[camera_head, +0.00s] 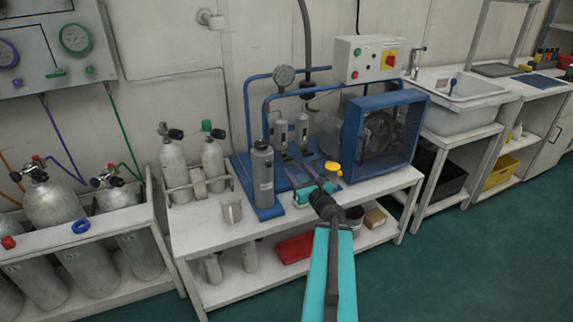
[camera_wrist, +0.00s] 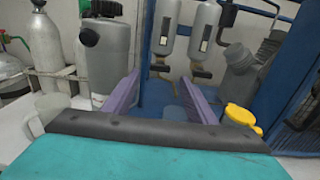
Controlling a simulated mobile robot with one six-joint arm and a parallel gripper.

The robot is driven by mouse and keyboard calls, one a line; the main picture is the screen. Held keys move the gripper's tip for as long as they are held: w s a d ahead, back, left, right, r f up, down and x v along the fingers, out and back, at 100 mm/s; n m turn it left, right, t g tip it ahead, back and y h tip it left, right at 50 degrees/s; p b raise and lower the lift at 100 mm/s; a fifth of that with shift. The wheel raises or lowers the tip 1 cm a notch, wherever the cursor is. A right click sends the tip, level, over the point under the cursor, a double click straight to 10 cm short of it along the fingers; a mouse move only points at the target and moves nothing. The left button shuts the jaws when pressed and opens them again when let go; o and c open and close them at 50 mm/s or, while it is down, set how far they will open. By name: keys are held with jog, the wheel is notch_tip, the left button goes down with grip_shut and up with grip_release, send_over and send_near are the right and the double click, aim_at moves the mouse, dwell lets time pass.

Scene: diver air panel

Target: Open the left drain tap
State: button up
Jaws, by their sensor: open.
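Two grey separator bowls with sight windows hang side by side on the blue compressor frame. The left bowl (camera_wrist: 165,28) and the right bowl (camera_wrist: 205,32) show at the top of the wrist view; in the head view they are the left bowl (camera_head: 281,131) and the right bowl (camera_head: 302,128). A small brass-coloured left drain tap (camera_wrist: 162,68) sits under the left bowl, and a similar right tap (camera_wrist: 200,71) under the right one. My gripper (camera_wrist: 160,78) is open and empty, its purple fingers pointing at the left tap. It also shows in the head view (camera_head: 298,166), low before the bowls.
A large grey cylinder (camera_wrist: 108,50) stands close left of my fingers. A yellow-capped part (camera_wrist: 240,115) is close on the right. The blue-framed fan (camera_head: 385,130) stands right on the white bench (camera_head: 205,235). Diving cylinders (camera_head: 172,160) stand at left.

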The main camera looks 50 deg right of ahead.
aim_at(288, 160)
jog(key=shift+w+d+f+b, duration=0.15)
jog(key=shift+w+b, duration=0.2)
jog(key=shift+b, duration=0.5)
jog(key=shift+r+x, duration=0.2)
jog(key=shift+x, duration=4)
jog(key=c, duration=1.1)
